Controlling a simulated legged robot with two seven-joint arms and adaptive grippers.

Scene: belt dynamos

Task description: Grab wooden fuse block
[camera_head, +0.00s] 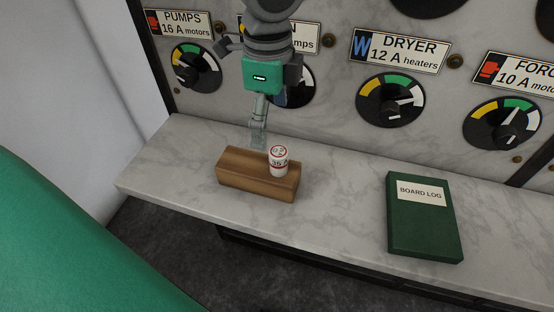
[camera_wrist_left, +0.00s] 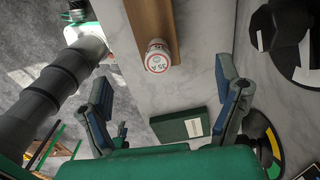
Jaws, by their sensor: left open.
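The wooden fuse block (camera_head: 235,172) is a brown bar lying on the pale marble shelf. A white cylindrical fuse (camera_head: 278,160) with red markings stands upright at its right end. In the left wrist view the block (camera_wrist_left: 160,14) runs in from the top edge, with the fuse (camera_wrist_left: 158,56) at its near end. My left gripper (camera_head: 259,136) is open and empty, fingers pointing down at the block's far side. In the left wrist view its two fingers (camera_wrist_left: 163,95) are spread wide, with the fuse beyond and between them. I cannot make out my right gripper.
A green BOARD LOG book (camera_head: 425,235) lies to the right on the marble shelf (camera_head: 345,205). Behind stands a marble panel with dials, including the DRYER dial (camera_head: 390,100). The shelf between block and book is clear.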

